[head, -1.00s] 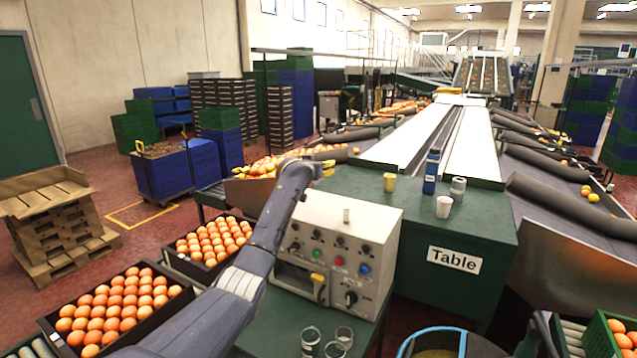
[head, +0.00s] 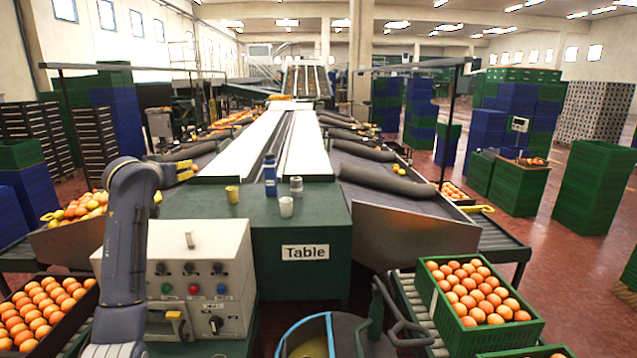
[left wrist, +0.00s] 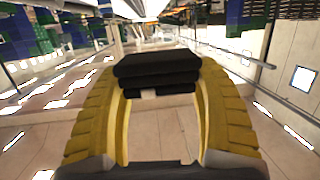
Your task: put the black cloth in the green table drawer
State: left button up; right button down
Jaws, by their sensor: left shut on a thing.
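My left gripper (head: 185,171) is raised above the grey control box, at the left of the green table, its yellow fingers pointing right. In the left wrist view the yellow fingers (left wrist: 160,92) are shut on a folded black cloth (left wrist: 157,72), held in layers between them. I cannot make out the cloth in the head view. The green table (head: 300,222) stands in the middle, with a white "Table" label (head: 305,252) on its front. No open drawer shows on that front. My right gripper is not in view.
A yellow cup (head: 232,194), a blue bottle (head: 270,176) and a white cup (head: 286,207) stand on the table. The control box (head: 190,265) is close in front at the left. A green crate of oranges (head: 478,340) is at the right, and a blue-rimmed bucket lies at the bottom.

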pick_arm(q)
jog(key=s+d+f+h, duration=0.1)
jog(key=s+d+f, duration=0.45)
jog(key=d, duration=0.35)
jog(key=s+d+f, duration=0.4)
jog(key=s+f, duration=0.3)
jog(key=s+d+f+m+h, duration=0.1)
jog(key=s+d+f, duration=0.3)
jog(key=s+f, duration=0.3)
jog(key=s+d+f, duration=0.4)
jog(key=s+f, duration=0.3)
jog(key=s, duration=0.2)
jog(key=shift+s+d+m, duration=0.2)
jog(key=shift+m, duration=0.2)
